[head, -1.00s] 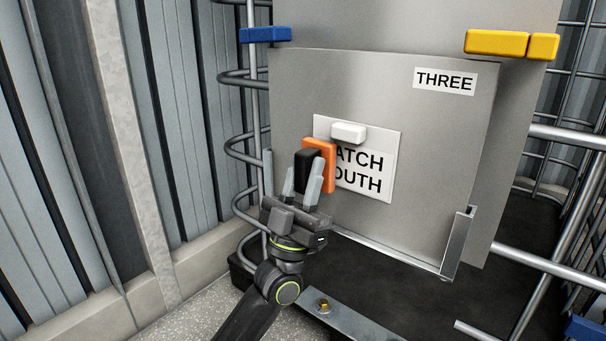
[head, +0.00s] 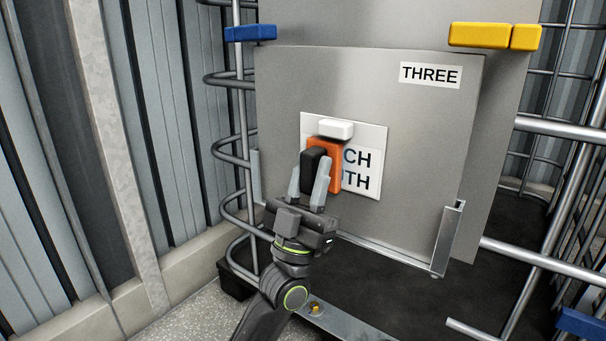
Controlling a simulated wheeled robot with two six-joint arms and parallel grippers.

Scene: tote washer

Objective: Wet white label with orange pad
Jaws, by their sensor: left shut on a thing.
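The white label (head: 362,196) with black lettering is on a grey metal panel (head: 420,140) in the head view. Only "CH" and "TH" of its text show; the rest is hidden. My left gripper (head: 309,183) is shut on the black handle (head: 312,168) of the orange pad (head: 328,158). The pad is in front of the label's left and middle part; I cannot tell for certain whether it touches. A white block (head: 336,129) is at the label's top, just above the pad. My right gripper is not in view.
A sign reading THREE (head: 430,75) is at the panel's upper right. Yellow blocks (head: 480,35) and a blue block (head: 251,33) sit at the panel's top corners. Metal cage bars (head: 570,129) stand on both sides. A metal bracket (head: 448,238) is at the lower right.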

